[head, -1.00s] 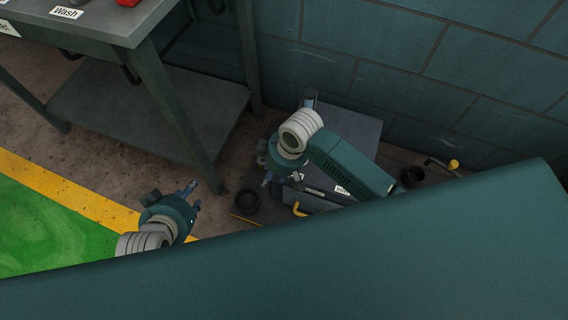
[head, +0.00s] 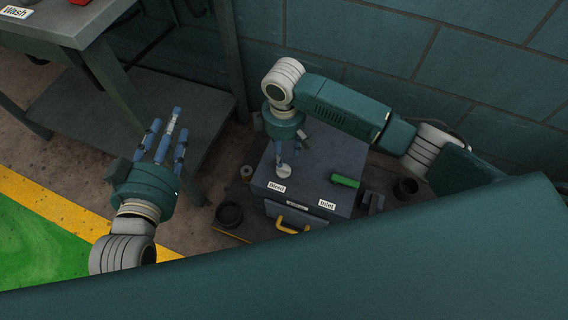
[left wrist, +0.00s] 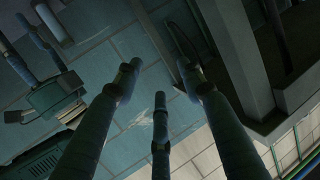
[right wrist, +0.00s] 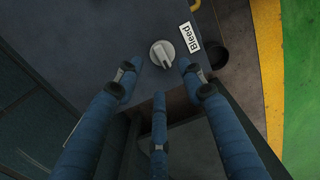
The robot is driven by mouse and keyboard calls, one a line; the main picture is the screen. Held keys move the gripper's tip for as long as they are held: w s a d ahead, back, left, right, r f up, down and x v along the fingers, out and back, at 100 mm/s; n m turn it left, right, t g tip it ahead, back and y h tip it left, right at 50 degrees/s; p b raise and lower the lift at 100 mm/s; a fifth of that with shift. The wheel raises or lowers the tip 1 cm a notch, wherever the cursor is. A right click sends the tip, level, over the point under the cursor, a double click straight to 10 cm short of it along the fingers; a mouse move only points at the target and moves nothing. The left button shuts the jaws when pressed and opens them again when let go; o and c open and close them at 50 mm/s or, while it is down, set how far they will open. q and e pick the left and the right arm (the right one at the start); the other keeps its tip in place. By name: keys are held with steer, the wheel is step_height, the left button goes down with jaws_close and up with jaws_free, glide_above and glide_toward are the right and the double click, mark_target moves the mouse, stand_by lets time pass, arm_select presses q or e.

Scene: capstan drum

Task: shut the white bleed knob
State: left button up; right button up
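The white bleed knob (head: 284,171) sits on top of the dark grey box (head: 318,165), beside the "Bleed" label (head: 276,187). In the right wrist view the knob (right wrist: 162,53) is round with a raised bar across it, and the "Bleed" label (right wrist: 191,37) is next to it. My right gripper (head: 283,157) is over the knob from behind, its fingers spread and empty. I cannot tell whether a fingertip touches the knob. My left gripper (head: 168,138) is open and empty, left of the box and in the air.
A green handle (head: 344,181) lies by the "Inlet" label (head: 327,204) on the box. A yellow handle (head: 293,224) is at the box front. A workbench (head: 62,28) is at the left, and a block wall (head: 350,40) is behind.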

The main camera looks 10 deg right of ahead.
mark_target(284, 165)
step_height(284, 165, down, 4)
steer(key=shift+f+b, duration=0.15)
steer(key=shift+b, duration=0.7)
step_height(284, 165, down, 3)
steer(key=shift+b, duration=0.6)
arm_select(q)
step_height(284, 165, up, 17)
steer(key=s+d+t+h, duration=0.1)
steer(key=s+t+h, duration=0.1)
steer(key=t, duration=0.6)
steer(key=shift+s+d+t+h, duration=0.25)
steer(key=shift+s+t+h, duration=0.05)
steer(key=shift+h, duration=0.1)
arm_select(e)
steer(key=shift+f, duration=0.2)
jaws_close()
